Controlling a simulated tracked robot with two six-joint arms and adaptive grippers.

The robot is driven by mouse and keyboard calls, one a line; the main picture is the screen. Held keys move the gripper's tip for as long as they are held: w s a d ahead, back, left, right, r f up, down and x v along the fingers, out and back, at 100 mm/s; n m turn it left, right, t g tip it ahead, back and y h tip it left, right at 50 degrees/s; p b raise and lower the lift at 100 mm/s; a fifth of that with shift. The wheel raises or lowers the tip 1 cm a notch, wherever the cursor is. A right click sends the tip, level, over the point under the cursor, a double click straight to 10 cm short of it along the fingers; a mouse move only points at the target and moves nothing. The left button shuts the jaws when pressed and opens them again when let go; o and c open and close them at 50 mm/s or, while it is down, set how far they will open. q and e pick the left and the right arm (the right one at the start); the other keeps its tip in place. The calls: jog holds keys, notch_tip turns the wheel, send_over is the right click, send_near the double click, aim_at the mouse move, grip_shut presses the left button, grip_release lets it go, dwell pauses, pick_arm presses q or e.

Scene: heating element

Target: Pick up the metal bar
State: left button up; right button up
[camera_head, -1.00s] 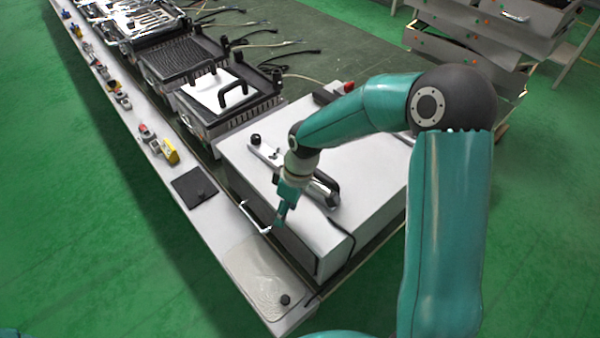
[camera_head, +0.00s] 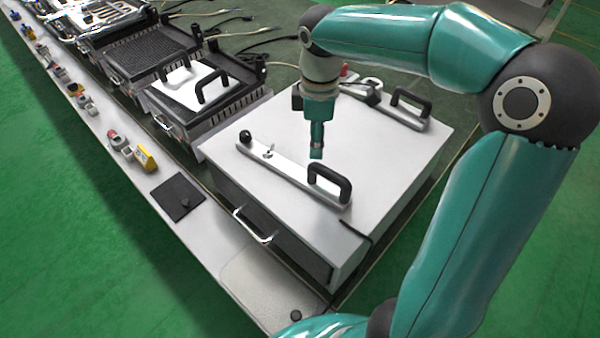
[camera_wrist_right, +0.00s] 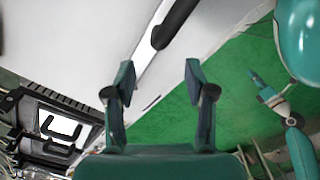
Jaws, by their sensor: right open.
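A flat light metal bar (camera_head: 290,172) lies across the front part of the white box top. It has a black knob (camera_head: 246,136) at one end and a black handle (camera_head: 331,182) at the other. A similar bar (camera_head: 388,109) with a black handle lies farther back. My right gripper (camera_head: 316,155) points down above the box, just behind the front bar, empty. In the right wrist view its fingers (camera_wrist_right: 160,82) are spread, with a bar (camera_wrist_right: 151,58) and black handle (camera_wrist_right: 176,22) beyond them. My left gripper (camera_wrist_right: 262,88) appears small at right there, its opening unclear.
Grill-like appliances (camera_head: 205,100), cables and small coloured parts (camera_head: 130,150) line the table.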

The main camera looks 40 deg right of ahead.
aim_at(316, 163)
notch_tip(316, 163, down, 6)
jog(key=shift+f, duration=0.2)
jog(key=shift+w+f, duration=0.15)
jog(key=shift+f, duration=1.2)
jog(key=shift+w+f, duration=0.1)
jog(key=shift+f, duration=1.2)
jog(key=shift+c, duration=0.2)
grip_shut()
